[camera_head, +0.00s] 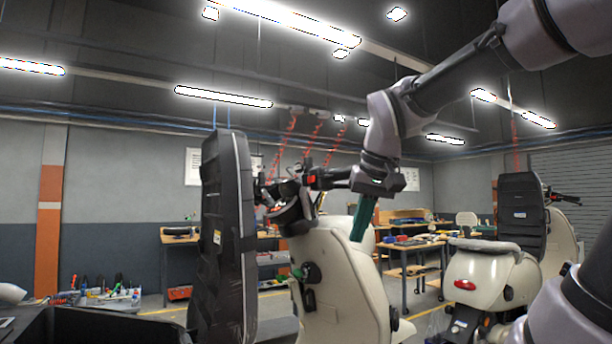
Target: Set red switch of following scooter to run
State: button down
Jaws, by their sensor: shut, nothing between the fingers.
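A cream scooter (335,270) stands upright in the middle, with a tall black panel (225,240) at its left. Its dark handlebar (285,190) is at the top. A small red spot, seemingly the red switch (311,180), shows at the handlebar's right end; its setting is too small to read. My arm reaches in from the upper right. A second cream scooter (485,280) with a black backrest-like panel stands at right.
Workbenches (410,243) with tools stand along the back. A tool tray (105,297) sits at lower left, and a dark bin (95,325) is in front. A gap separates the two scooters.

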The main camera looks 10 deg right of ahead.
jog(key=w+a+r+n+g+h, duration=0.1)
jog(key=w+a+r+n+h, duration=0.15)
jog(key=w+r, duration=0.55)
jog(key=m+h, duration=0.2)
jog(key=h, duration=0.2)
send_near(311, 180)
jog(key=s+a+r, duration=0.1)
jog(key=s+a, duration=0.2)
jog(key=a, duration=0.4)
jog(key=shift+s+d+r+n, duration=0.15)
jog(key=shift+d+r+n, duration=0.05)
jog(key=shift+n, duration=0.05)
jog(key=shift+f, duration=0.1)
jog(key=w+d+f, duration=0.4)
jog(key=d+f, duration=0.3)
jog(key=d, duration=0.1)
jog(key=shift+d+f, duration=0.3)
jog(key=shift+f, duration=0.1)
